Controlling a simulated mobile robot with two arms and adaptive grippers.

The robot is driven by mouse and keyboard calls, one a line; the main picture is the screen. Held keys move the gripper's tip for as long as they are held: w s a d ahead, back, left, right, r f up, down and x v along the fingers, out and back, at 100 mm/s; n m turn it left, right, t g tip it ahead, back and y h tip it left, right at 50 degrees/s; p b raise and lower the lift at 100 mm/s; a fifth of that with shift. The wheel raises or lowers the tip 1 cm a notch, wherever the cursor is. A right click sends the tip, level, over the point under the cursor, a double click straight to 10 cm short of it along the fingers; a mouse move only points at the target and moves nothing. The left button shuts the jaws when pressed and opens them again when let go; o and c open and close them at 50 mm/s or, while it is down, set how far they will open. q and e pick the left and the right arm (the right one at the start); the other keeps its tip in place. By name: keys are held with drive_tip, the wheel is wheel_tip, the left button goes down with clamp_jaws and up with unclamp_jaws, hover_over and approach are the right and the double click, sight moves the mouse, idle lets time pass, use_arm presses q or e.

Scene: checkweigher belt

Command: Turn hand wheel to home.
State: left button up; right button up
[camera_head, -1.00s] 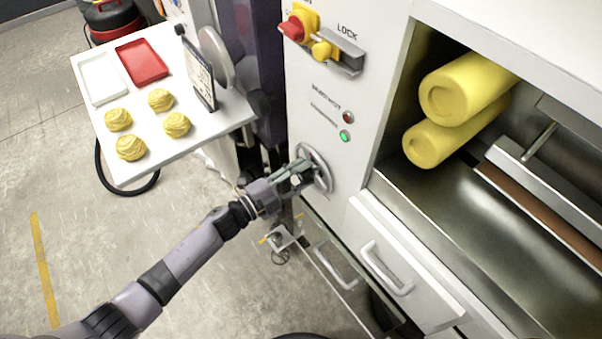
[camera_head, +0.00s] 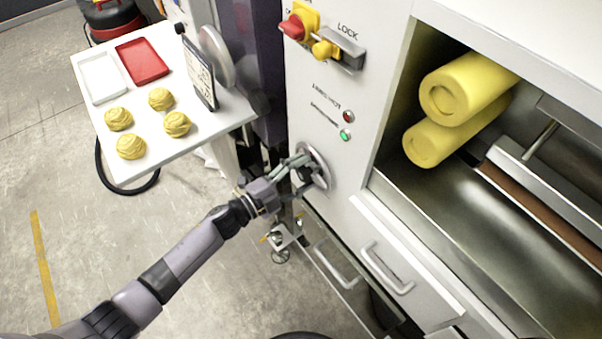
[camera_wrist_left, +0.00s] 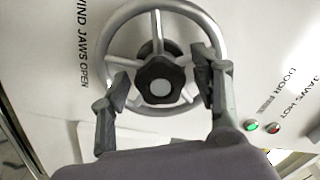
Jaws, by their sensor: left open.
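The grey hand wheel (camera_head: 323,172) is on the white machine front, partly hidden behind my left gripper (camera_head: 303,171). In the left wrist view the wheel (camera_wrist_left: 160,86) shows a round silver rim, several spokes and a dark lobed hub with a pale centre. My left gripper (camera_wrist_left: 160,72) is open there, one finger on each side of the hub. The right finger overlaps the rim and spoke area; the left fingertip is near the lower left rim. Contact cannot be told. My right gripper is not in view.
A red and yellow lock switch (camera_head: 312,35) and red and green lights (camera_head: 346,126) are above the wheel. Drawer handles (camera_head: 385,270) stick out below. A white table (camera_head: 205,138) with trays and yellow lumps stands to the left. Yellow rolls (camera_head: 460,95) lie in the machine opening.

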use_arm(q)
drive_tip(key=shift+a, duration=0.1)
drive_tip(key=v, duration=1.2)
drive_tip(key=a+f+n+t+y, duration=0.1)
drive_tip(key=a+f+n+y, duration=0.35)
drive_tip(key=f, duration=0.45)
drive_tip(key=a+f+n+t+y, duration=0.1)
drive_tip(key=a+f+n+y, duration=0.35)
drive_tip(key=f, duration=0.45)
drive_tip(key=s+a+f+n+g+y, duration=0.3)
drive_tip(key=s+a+f+n, duration=0.15)
drive_tip(key=s+f, duration=0.4)
drive_tip(key=s+f+n+g+y, duration=0.1)
drive_tip(key=s+f, duration=0.4)
drive_tip(key=s, duration=0.5)
drive_tip(key=s+f+n+g, duration=0.4)
drive_tip(key=s+f, duration=0.2)
drive_tip(key=s, duration=0.4)
drive_tip(key=s+f+n+g+y, duration=0.1)
drive_tip(key=s+f+n+g, duration=0.1)
drive_tip(key=s+f, duration=0.4)
drive_tip(key=s+g, duration=0.1)
drive_tip(key=s, duration=0.3)
drive_tip(key=shift+s+a+g+y, duration=0.3)
drive_tip(key=shift+a, duration=0.05)
drive_tip(key=shift+n, duration=0.25)
drive_tip(key=shift+c, duration=0.3)
